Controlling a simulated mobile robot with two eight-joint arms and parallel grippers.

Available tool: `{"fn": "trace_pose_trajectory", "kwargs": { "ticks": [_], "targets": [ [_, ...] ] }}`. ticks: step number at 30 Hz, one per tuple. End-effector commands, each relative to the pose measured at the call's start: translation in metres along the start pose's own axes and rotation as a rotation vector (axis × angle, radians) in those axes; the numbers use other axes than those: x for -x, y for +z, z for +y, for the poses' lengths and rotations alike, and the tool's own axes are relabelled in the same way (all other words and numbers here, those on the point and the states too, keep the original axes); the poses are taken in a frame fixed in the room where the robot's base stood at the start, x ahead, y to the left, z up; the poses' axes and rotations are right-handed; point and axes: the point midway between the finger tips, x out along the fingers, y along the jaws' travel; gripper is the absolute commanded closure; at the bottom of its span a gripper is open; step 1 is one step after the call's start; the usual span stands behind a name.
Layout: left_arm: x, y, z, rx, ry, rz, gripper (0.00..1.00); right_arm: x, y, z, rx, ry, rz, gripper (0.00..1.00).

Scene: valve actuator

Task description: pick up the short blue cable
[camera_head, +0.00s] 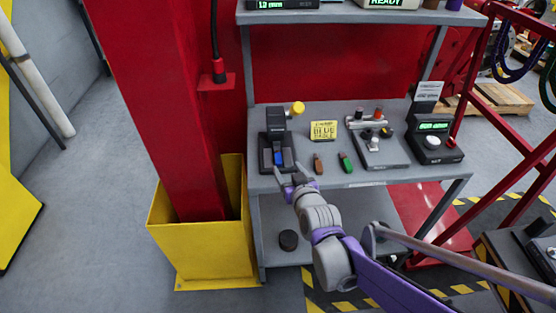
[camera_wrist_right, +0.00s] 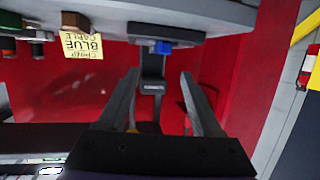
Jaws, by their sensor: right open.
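The short blue cable (camera_head: 278,157) shows as a small blue piece in the dark fixture (camera_head: 266,152) at the left of the grey workbench. It also shows in the right wrist view (camera_wrist_right: 164,47), at the fixture beyond the fingers; the rest of it is hidden. My right gripper (camera_head: 285,176) is open at the bench's front edge, just in front of the fixture. My left gripper is not in view.
A brown piece (camera_head: 318,165) and a green piece (camera_head: 345,162) lie right of the fixture. Behind them stands a yellow note reading "BLUE CABLE" (camera_head: 324,130). A grey device (camera_head: 378,150) stands farther right. A red column (camera_head: 175,110) in a yellow guard (camera_head: 205,250) stands left of the bench.

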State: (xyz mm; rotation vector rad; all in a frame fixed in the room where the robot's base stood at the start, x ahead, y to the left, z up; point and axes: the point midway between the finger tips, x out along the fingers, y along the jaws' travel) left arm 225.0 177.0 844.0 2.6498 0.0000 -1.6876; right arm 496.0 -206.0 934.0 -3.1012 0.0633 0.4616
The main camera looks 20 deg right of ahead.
Motion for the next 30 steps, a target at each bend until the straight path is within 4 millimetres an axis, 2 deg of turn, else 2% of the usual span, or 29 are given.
{"fn": "trace_pose_trajectory", "kwargs": {
  "ticks": [3, 11, 21, 30],
  "targets": [
    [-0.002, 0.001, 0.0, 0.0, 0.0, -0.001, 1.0, -0.02, 0.0, -0.001, 0.0, -0.001, -0.001, 0.33],
    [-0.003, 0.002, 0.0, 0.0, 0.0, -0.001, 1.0, -0.041, 0.001, -0.001, 0.0, -0.001, -0.003, 0.33],
    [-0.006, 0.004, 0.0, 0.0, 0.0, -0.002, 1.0, -0.085, 0.003, -0.002, 0.0, -0.002, -0.003, 0.33],
    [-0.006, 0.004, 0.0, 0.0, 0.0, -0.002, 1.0, -0.089, 0.003, -0.002, 0.0, -0.001, -0.003, 0.33]
  ]
}}
